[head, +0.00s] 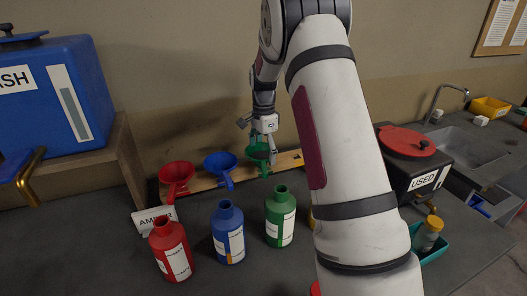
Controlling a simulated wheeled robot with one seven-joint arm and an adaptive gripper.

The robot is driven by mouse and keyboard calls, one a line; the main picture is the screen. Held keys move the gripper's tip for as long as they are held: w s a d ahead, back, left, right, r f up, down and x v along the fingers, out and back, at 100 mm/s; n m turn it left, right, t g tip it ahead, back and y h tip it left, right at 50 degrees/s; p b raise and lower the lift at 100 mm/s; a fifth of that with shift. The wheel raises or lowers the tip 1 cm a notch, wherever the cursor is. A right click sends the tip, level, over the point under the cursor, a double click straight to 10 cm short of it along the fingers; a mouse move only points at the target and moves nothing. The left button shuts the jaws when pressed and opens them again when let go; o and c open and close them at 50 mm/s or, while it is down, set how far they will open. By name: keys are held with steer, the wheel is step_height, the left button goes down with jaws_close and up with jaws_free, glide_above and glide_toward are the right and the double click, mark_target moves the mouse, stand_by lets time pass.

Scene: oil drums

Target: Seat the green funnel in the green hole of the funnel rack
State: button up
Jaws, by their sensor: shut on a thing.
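The green funnel (258,153) is at the wooden funnel rack (290,162), to the right of the blue funnel. My gripper (268,154) is above the rack, shut on the green funnel near its rim. The funnel looks about upright, and its spout points down in front of the rack's near edge as seen from here. The green hole is hidden behind the funnel and gripper, so I cannot tell whether the spout is in it. The blue funnel (221,164) and red funnel (177,175) stand at the rack further left.
Red (170,250), blue (228,235) and green (280,216) bottles stand open in front of the rack. An AMBER sign (150,218) is left. A blue tank (60,90) sits on a wooden stand. A black USED box (412,165) and a sink (480,150) are right.

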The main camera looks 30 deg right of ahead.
steer(key=shift+f, duration=0.25)
steer(key=o, duration=1.2)
step_height(320, 180, up, 12)
stand_by(0.6)
